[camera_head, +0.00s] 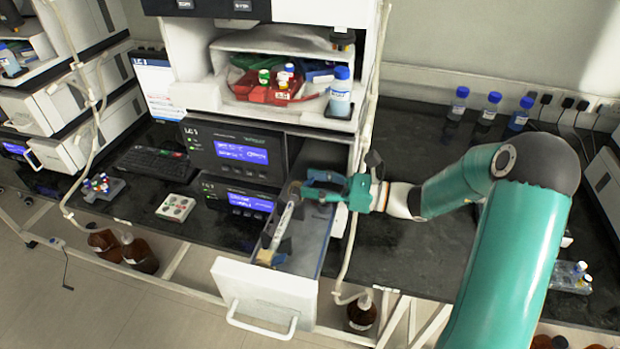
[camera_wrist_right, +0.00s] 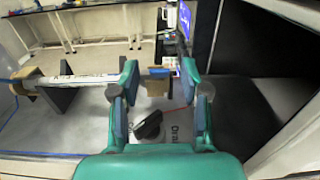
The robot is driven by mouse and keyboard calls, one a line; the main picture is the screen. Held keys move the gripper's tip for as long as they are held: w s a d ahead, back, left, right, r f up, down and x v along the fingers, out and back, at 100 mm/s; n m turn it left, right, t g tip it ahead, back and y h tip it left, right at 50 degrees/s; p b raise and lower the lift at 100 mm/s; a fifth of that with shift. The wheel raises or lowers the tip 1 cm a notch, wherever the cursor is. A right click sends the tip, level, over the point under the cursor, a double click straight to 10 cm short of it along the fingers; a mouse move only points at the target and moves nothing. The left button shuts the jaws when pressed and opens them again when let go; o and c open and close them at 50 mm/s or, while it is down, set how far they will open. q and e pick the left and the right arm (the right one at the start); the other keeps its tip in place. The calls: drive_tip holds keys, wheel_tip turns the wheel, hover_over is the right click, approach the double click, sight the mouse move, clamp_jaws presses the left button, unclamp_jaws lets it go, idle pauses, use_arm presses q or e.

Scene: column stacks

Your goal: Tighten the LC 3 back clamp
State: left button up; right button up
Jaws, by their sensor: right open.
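A white drawer (camera_head: 265,290) is pulled out of the column stack. A pale column (camera_head: 282,226) lies lengthwise in it, and it also shows in the right wrist view (camera_wrist_right: 78,78). The tan front clamp (camera_head: 268,258) is at the handle end. In the head view my right gripper (camera_head: 309,187) reaches over the drawer's inner right side.
A black knob (camera_wrist_right: 149,125) sits on the drawer floor beside a "Drain" marking. Lit display modules (camera_head: 235,152) stand left of the drawer. A pale tube (camera_head: 362,150) runs down at the right. Blue-capped bottles (camera_head: 490,107) stand at the back of the dark bench.

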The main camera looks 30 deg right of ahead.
drive_tip(key=shift+w+a, duration=0.4)
drive_tip(key=shift+w, duration=0.1)
clamp_jaws()
